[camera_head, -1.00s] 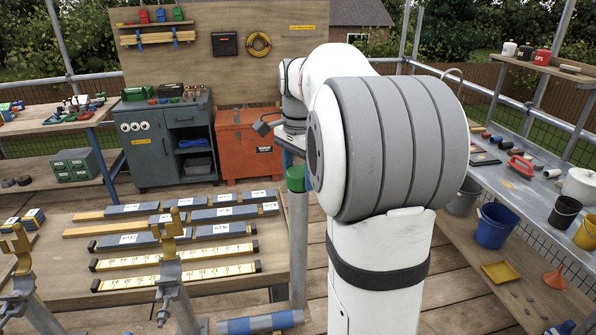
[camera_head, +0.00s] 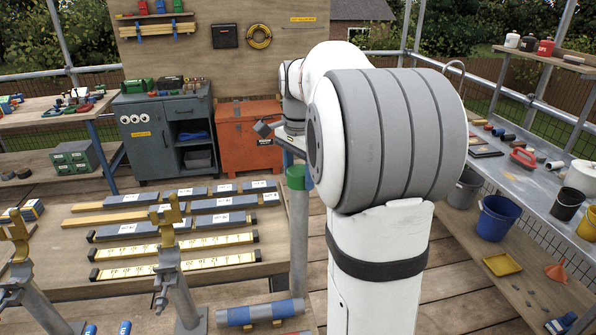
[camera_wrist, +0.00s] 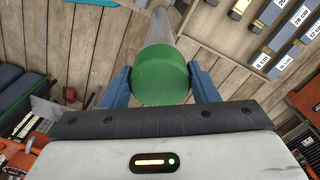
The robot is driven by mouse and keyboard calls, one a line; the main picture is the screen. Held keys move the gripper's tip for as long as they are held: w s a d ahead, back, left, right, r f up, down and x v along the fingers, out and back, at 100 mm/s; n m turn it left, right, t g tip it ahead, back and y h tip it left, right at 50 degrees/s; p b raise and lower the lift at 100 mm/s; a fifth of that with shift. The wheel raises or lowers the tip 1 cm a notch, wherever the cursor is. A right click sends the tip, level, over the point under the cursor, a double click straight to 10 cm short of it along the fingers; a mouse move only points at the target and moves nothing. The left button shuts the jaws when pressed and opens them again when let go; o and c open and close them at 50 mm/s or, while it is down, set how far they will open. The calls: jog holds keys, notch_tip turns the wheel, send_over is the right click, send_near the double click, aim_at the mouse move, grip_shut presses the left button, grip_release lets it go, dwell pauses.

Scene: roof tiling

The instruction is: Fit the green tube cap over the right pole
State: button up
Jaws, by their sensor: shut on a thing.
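The green tube cap (camera_head: 295,177) is at the top end of the grey upright right pole (camera_head: 299,240). In the wrist view the round green cap (camera_wrist: 163,88) fills the space between the two blue fingers of my gripper (camera_wrist: 161,72), which is shut on it. The pole (camera_wrist: 163,32) runs away behind the cap, roughly in line with it. How far the cap sits down over the pole is hidden. In the head view the fingers are mostly hidden behind my arm.
Poles with yellow cradles (camera_head: 170,235) stand at the left. A low wooden platform (camera_head: 75,275) bears measuring strips. A blue-banded tube (camera_head: 260,312) lies in front. An orange chest (camera_head: 248,140) stands behind, and a metal bench (camera_head: 520,165) with buckets is at the right.

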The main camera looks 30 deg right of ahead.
jog(key=o, duration=1.1)
jog(key=shift+r, duration=0.1)
notch_tip(320, 180, up, 8)
jog(key=shift+f, duration=0.2)
jog(key=s+a+f+n+t, duration=0.1)
jog(key=s+a+f+n, duration=0.6)
jog(key=s, duration=0.2)
jog(key=s+a+f+n+t, duration=0.2)
jog(key=s+a+f+n, duration=0.5)
jog(key=s, duration=0.3)
jog(key=shift+s+a+f+n, duration=0.2)
jog(key=shift+s+f+n, duration=0.1)
jog(key=shift+f+n, duration=0.35)
